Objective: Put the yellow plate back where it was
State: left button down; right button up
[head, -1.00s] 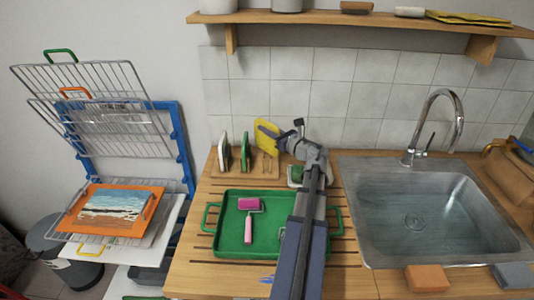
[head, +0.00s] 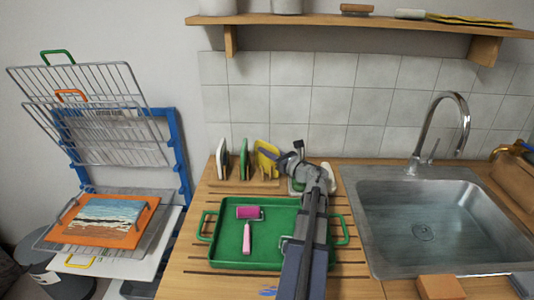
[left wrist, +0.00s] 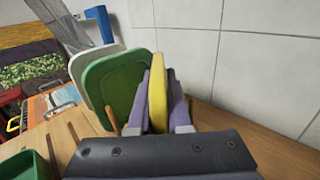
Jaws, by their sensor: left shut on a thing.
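The yellow plate (head: 265,160) stands on edge at the right end of the wooden rack (head: 240,184), level with its pegs. The left wrist view also shows the yellow plate (left wrist: 157,101) edge-on between two purple fingers. My left gripper (head: 275,158) is shut on it from the right. Whether the plate's bottom edge rests in the rack is hidden. A green plate (head: 243,158) and a white plate (head: 222,158) stand upright to its left. In the left wrist view the green plate (left wrist: 115,85) is close beside the fingers. My right gripper is out of view.
A green tray (head: 215,240) with a pink roller (head: 248,225) lies in front, partly under my left arm. A metal sink (head: 368,225) with a tap (head: 462,115) is at right. A drying rack (head: 100,140) stands at left. A tiled wall (head: 300,105) is behind.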

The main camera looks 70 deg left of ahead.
pick_arm(q)
jog(key=shift+f, duration=0.1)
jog(key=c, duration=0.9)
grip_release()
jog(key=shift+o, duration=0.2)
jog(key=shift+r, duration=0.25)
jog(key=v, duration=1.2)
jog(key=shift+f, duration=0.2)
